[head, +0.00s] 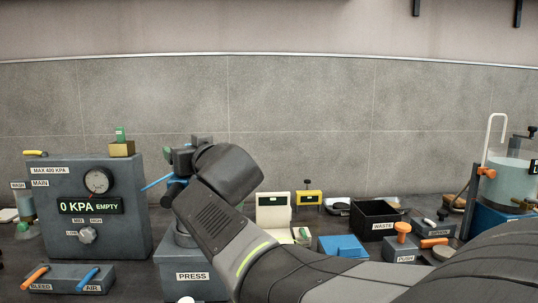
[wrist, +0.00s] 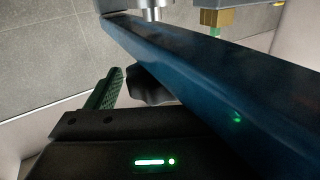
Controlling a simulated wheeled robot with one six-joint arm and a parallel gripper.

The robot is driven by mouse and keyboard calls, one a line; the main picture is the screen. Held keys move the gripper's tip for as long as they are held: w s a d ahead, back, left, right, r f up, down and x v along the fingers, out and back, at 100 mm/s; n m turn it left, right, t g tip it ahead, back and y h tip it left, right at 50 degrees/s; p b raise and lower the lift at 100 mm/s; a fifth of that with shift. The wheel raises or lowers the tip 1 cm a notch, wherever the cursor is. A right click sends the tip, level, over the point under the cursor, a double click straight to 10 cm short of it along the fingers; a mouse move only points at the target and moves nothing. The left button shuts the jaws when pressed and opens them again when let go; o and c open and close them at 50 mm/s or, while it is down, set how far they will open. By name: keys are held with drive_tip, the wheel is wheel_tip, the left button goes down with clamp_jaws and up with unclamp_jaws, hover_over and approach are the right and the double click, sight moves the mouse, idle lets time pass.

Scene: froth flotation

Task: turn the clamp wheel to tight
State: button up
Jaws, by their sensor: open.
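My gripper (head: 182,160) is open at the top of the press (head: 192,277), in front of the gauge panel's right edge. In the wrist view one green ribbed finger pad (wrist: 104,90) shows, and the other finger is hidden. A dark lobed shape, which looks like the clamp wheel (wrist: 152,88), is just right of that pad, with no clear grip on it. A dark blue bar (wrist: 215,75) crosses in front and covers part of the wheel. In the head view my arm and gripper hide the wheel. Its marking cannot be read.
The gauge panel (head: 90,232), reading 0 KPA EMPTY, stands left of the press. A brass block (head: 121,149) with a green top sits on it. The waste bin (head: 376,220) and a blue block (head: 342,247) are to the right. Open space lies above the bench.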

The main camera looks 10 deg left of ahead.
drive_tip(key=p+v, duration=0.6)
drive_tip(key=v, duration=0.7)
